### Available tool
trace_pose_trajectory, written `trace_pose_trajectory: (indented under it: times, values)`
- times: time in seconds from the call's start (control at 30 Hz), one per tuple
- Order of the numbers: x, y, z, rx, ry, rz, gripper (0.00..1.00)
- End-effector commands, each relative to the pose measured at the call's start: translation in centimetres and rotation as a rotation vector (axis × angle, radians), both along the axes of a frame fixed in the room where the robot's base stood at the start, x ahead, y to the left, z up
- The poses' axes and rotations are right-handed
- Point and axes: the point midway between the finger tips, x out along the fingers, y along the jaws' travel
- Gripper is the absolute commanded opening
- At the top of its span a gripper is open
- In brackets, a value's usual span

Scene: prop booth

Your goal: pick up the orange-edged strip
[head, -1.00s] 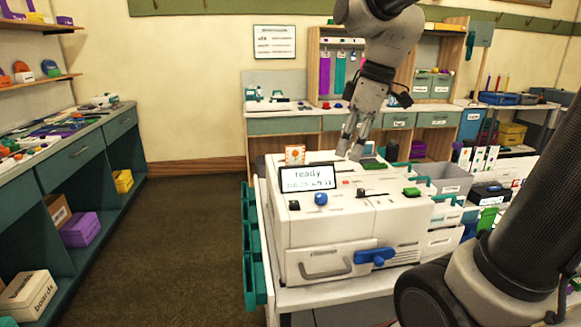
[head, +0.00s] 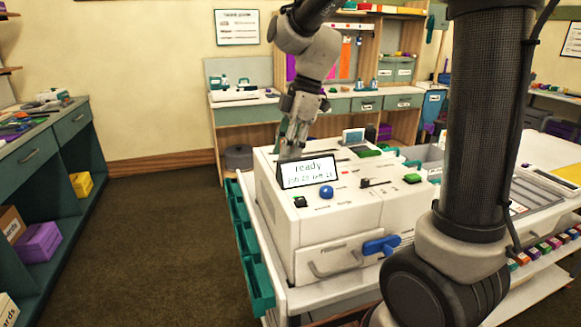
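I cannot make out the orange-edged strip in this view. My gripper (head: 290,150) points down at the back left of the white machine (head: 335,215), just behind its small black-framed display (head: 308,172). The display reads "ready" with a smaller line below. The fingertips are partly hidden by the display, so I cannot tell whether they are open or hold anything.
A blue knob (head: 326,193), a green button (head: 412,178) and a blue lever (head: 381,245) are on the machine. Teal bins (head: 255,265) line its left side. A dark shelf unit (head: 70,165) stands at the left, with open floor (head: 165,230) between.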

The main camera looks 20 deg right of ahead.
Motion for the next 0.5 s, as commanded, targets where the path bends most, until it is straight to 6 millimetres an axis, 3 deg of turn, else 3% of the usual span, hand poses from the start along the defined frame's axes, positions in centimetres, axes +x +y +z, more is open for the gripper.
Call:
trace_pose_trajectory:
  times: [0.13, 0.37, 0.5]
  values:
    - [0.01, 0.37, -1.44, -0.001, 0.000, -0.001, 0.29]
    - [0.03, 0.42, -1.59, 0.000, -0.001, -0.001, 0.29]
    - [0.03, 0.42, -1.58, 0.000, -0.001, -0.001, 0.07]
